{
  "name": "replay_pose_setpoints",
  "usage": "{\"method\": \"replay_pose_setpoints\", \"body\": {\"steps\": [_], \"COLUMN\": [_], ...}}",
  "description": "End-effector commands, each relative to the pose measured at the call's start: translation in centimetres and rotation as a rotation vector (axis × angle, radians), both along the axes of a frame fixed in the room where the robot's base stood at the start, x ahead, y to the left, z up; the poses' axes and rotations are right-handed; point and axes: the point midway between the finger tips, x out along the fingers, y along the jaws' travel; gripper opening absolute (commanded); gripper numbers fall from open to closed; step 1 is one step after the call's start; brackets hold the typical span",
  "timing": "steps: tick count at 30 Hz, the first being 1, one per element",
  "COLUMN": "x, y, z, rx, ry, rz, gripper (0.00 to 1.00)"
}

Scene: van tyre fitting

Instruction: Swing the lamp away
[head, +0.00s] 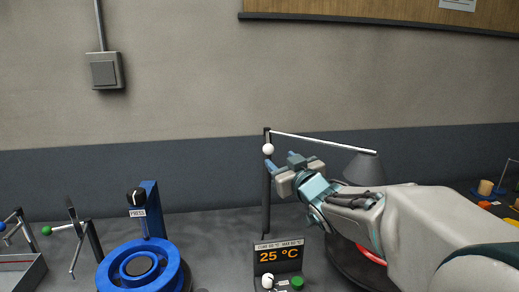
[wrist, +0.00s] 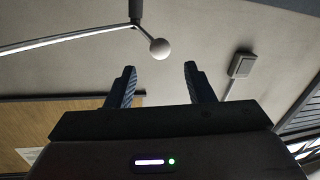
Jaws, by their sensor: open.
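The lamp has a dark upright post (head: 266,195), a thin pale arm (head: 325,143) reaching right, and a grey shade (head: 364,169) at its end. A white ball knob (head: 268,149) sits near the top of the post. My gripper (head: 281,160) is open and empty, with its blue fingers close to the knob. In the wrist view the knob (wrist: 160,48) appears midway between the fingertips and slightly past them; contact does not show. My forearm hides part of the space below the shade.
A display box reading 25 °C (head: 280,258) stands in front of the post. A blue press (head: 140,265) is to the left. A dark round plate with a red ring (head: 370,254) lies below the shade, partly hidden by my arm. A wall switch (head: 104,70) is behind.

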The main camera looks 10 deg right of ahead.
Motion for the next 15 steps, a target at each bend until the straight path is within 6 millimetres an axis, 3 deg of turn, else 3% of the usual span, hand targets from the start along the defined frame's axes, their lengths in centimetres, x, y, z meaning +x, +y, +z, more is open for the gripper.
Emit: {"method": "replay_pose_setpoints", "body": {"steps": [15], "x": [7.7], "y": [1.6], "z": [0.1], "rx": [0.001], "ry": [0.001], "rz": [0.001], "gripper": [0.48]}}
